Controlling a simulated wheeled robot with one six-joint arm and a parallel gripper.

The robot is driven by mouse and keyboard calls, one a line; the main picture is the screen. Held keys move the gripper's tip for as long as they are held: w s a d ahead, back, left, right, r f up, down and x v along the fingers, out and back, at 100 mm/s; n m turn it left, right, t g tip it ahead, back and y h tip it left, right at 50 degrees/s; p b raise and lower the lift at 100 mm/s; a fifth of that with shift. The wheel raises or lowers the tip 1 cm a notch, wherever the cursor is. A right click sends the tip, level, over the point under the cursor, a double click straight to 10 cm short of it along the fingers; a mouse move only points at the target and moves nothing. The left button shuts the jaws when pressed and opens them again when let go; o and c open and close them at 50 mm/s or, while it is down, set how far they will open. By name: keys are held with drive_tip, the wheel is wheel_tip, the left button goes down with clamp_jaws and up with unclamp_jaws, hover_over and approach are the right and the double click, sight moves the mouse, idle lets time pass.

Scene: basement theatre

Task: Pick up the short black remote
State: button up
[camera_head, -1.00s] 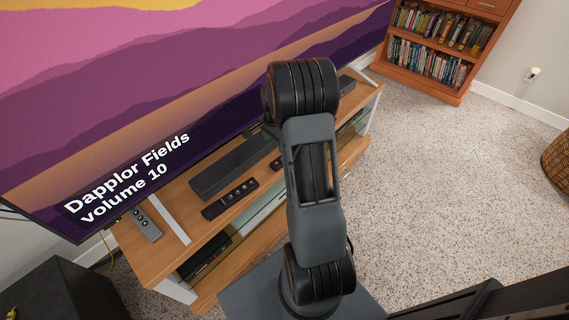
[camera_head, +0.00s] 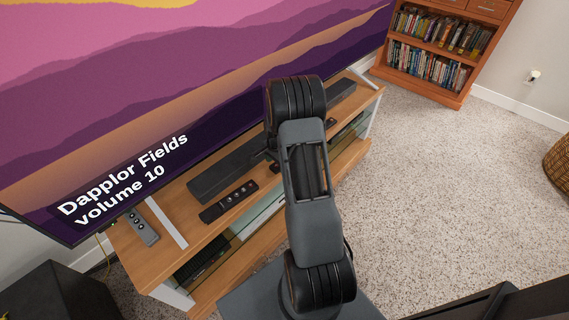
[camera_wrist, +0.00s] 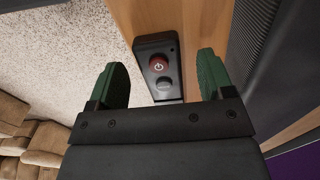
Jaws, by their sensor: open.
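The short black remote (camera_wrist: 158,65) shows in the wrist view. My gripper (camera_wrist: 163,62) is open, with a green-padded finger on each side of the remote in the picture. I see no finger touching it; the height gap is hard to judge. The remote's near end reaches down to my gripper's body. In the head view my arm covers part of the stand, and I cannot clearly make out this remote or my fingertips.
The soundbar (camera_head: 228,174) runs along the stand (camera_head: 172,255) under the large TV (camera_head: 120,110). A longer black remote (camera_head: 229,202) and a grey remote (camera_head: 142,227) lie further left. A bookcase (camera_head: 433,45) stands at back right. The carpet (camera_head: 450,190) on the right is clear.

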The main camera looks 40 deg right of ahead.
drive_tip(key=shift+f, duration=0.5)
drive_tip(key=shift+c, duration=0.2)
drive_tip(key=c, duration=1)
drive_tip(key=shift+r, duration=0.15)
